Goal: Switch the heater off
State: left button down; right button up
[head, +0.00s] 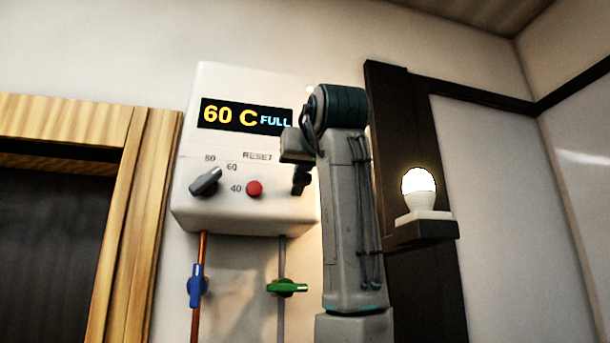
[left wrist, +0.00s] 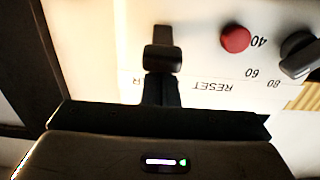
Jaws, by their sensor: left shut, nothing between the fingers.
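The white heater box (head: 222,216) hangs on the wall, its display (head: 245,116) reading "60 C FULL". A dark switch (head: 301,184) is at the right of its front, partly hidden by my left arm; the left wrist view shows it as a dark lever (left wrist: 163,42). My left gripper (head: 299,166) is at the switch, with its fingers (left wrist: 160,92) shut and empty beside the label side of the lever. I cannot tell whether they touch it. The fingers hide most of the switch's label. My right gripper is not in view.
A red reset button (head: 254,188) and a grey dial (head: 206,182) are left of the switch. Blue (head: 197,286) and green (head: 287,288) valve handles sit on pipes below. A lit bulb (head: 419,184) stands on a dark shelf (head: 425,236) right of my arm.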

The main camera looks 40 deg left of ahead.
pick_arm(q)
jog(key=shift+f+b, duration=0.55)
jog(key=shift+f, duration=0.2)
jog(key=shift+f+b, duration=0.5)
jog(key=shift+f, duration=0.05)
jog(key=shift+r, duration=0.1)
jog(key=shift+s+d+r, duration=0.15)
jog(key=shift+s+d, duration=0.05)
jog(key=shift+d, duration=0.1)
jog(key=shift+r+b+v, duration=0.15)
jog(key=shift+r+v, duration=0.05)
jog(key=shift+v, duration=0.95)
jog(key=shift+r+b+v, duration=0.15)
jog(key=shift+v, duration=0.95)
jog(key=v, duration=0.4)
jog(key=shift+s+d+b, duration=0.25)
jog(key=shift+b, duration=0.15)
